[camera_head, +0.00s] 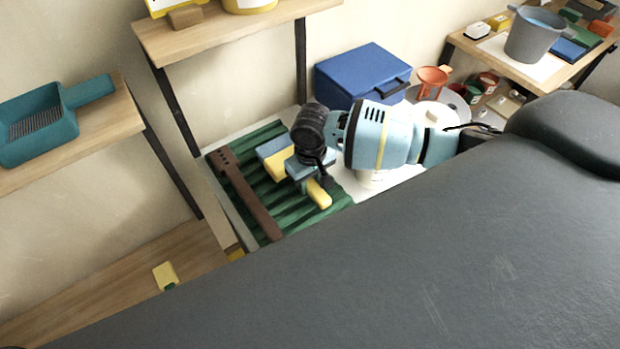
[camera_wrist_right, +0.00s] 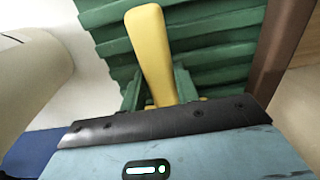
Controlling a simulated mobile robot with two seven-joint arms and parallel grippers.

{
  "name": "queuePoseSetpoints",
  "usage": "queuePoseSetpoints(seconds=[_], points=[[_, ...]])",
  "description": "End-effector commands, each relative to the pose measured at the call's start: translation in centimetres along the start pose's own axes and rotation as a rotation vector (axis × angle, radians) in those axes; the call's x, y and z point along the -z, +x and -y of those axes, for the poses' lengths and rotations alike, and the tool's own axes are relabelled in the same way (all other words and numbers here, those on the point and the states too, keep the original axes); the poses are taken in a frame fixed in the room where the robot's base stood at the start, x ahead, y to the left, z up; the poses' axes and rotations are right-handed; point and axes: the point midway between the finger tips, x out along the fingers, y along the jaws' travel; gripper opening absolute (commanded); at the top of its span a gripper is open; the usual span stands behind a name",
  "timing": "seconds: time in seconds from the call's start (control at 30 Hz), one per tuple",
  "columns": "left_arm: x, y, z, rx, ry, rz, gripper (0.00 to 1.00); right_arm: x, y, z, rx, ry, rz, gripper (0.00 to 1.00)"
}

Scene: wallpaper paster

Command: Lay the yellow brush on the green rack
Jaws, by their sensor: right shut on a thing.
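The yellow brush (camera_head: 318,194) is held in my right gripper (camera_head: 311,178), over the green rack (camera_head: 265,205). I cannot tell whether the brush touches the rack. The gripper hides the brush's middle. My left gripper is not in view.
A brown bar (camera_head: 245,195) lies across the rack's left side. A blue box (camera_head: 362,72) and an orange funnel (camera_head: 432,78) stand behind, to the right. A wooden shelf (camera_head: 215,30) is above the rack. Some green ridges left of the gripper are bare.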

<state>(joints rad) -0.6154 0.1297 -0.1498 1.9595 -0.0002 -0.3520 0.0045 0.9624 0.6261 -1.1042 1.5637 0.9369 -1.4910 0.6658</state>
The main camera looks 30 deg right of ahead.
Motion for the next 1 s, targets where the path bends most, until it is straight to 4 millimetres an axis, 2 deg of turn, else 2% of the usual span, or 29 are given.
queuePoseSetpoints(seconds=[0.37,0.4,0.57,0.87,1.0], points=[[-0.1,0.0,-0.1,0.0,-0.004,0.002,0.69,0.0,0.6,0.0,0.001,0.0,-0.001,0.0],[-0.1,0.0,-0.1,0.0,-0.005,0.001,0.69,0.0,0.6,0.0,0.001,0.0,-0.001,0.36],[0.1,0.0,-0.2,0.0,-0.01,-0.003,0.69,0.0,0.6,0.0,0.0,0.0,-0.001,0.56],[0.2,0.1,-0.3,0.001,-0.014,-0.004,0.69,0.0,0.6,0.0,0.0,0.0,0.001,0.56],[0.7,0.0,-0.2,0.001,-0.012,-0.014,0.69,0.1,-0.9,0.0,0.0,0.0,-0.004,0.56]])
